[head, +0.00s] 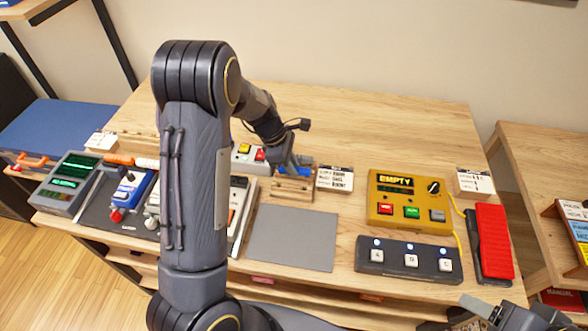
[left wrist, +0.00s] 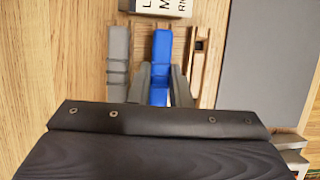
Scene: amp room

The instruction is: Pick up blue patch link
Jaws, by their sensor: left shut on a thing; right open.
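The blue patch link (left wrist: 162,48) is a long blue block in the middle of the left wrist view. My left gripper (left wrist: 162,85) is shut on it, with one finger along each side of its near part. In the head view, my left gripper (head: 290,166) is at a small wooden rack (head: 291,195) on the table, and the link is mostly hidden there. I cannot tell whether the link is clear of the rack. My right gripper (head: 492,312) is open at the lower right corner, partly cut off by the frame.
A grey link (left wrist: 118,55) lies left of the blue one, and an empty wooden slot (left wrist: 198,62) lies right. A white label card (head: 335,179) stands beside the rack. A grey mat (head: 292,240) is bare. A yellow box (head: 408,202) and button panel (head: 408,261) stand right.

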